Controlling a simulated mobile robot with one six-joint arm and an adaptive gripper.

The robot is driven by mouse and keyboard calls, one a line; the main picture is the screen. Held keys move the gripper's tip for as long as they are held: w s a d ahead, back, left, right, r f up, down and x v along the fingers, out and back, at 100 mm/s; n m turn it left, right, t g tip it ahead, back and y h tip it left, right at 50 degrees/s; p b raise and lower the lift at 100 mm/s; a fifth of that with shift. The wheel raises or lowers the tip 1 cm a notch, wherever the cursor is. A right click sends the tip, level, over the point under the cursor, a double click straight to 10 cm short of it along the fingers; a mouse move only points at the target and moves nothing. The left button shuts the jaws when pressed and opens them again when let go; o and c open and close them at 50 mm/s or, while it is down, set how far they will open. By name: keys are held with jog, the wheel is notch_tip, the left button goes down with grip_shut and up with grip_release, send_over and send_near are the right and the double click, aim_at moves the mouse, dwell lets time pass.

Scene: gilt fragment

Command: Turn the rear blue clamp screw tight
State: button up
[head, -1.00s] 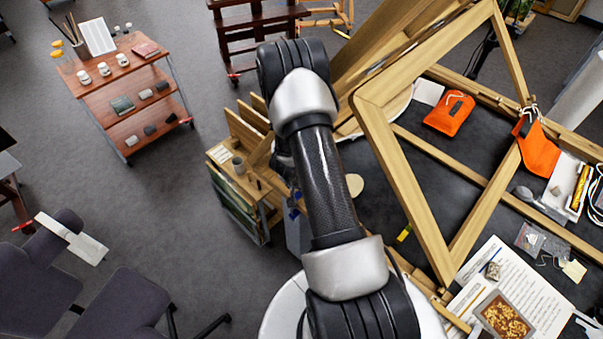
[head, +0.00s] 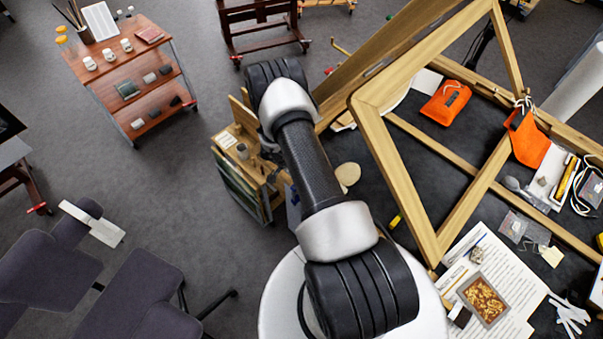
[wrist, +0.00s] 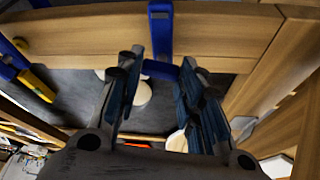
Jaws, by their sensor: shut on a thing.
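In the wrist view a blue clamp (wrist: 160,28) stands over a wooden frame bar (wrist: 80,35). Its short blue screw handle (wrist: 161,70) lies crosswise below the bar, between my fingertips. My gripper (wrist: 162,64) is shut on this blue handle, one dark finger on each side. A second blue clamp (wrist: 8,62) with a yellow part beside it shows at the left edge. In the head view my arm hides my gripper, and I cannot make out the held clamp there.
In the head view a large wooden frame (head: 385,160) leans over the dark worktable at right. Orange pouches (head: 446,103), papers (head: 505,265) and a gilt fragment (head: 482,300) are there. A wooden cart (head: 165,70) and office chairs (head: 55,255) stand left. Grey floor between them is open.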

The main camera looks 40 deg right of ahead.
dwell(0.5)
jog(key=o, duration=1.1)
jog(key=shift+c, duration=0.2)
jog(key=v, duration=0.5)
jog(key=shift+w+r, duration=0.15)
jog(key=shift+r, duration=0.15)
jog(key=w+a, duration=0.2)
jog(key=a, duration=0.9)
jog(key=shift+w+a+f, duration=0.2)
jog(key=shift+a+f, duration=0.1)
